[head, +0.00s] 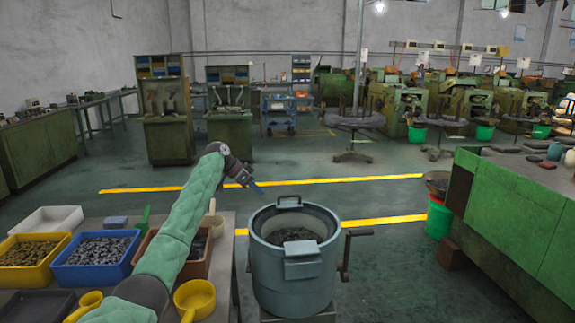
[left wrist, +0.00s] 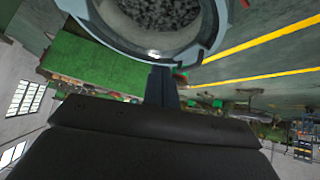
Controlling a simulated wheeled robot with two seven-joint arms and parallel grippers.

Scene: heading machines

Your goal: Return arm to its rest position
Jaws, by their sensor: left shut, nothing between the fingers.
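My left arm, in a green padded sleeve, reaches forward from the lower left in the head view. Its gripper (head: 257,188) is shut and empty, just left of and above the rim of a grey-blue metal drum (head: 290,262). In the left wrist view the shut fingers (left wrist: 161,85) show in front of the drum's rim (left wrist: 150,52), with dark small parts lying inside the drum. I cannot tell whether the fingers touch the rim. My right gripper is not in view.
A table at the lower left holds a yellow bin (head: 32,262), a blue bin (head: 96,262), a white tray (head: 45,219), a brown bin (head: 196,262) under my arm and a yellow scoop (head: 195,297). A green machine (head: 520,205) stands right. Floor behind the drum is open.

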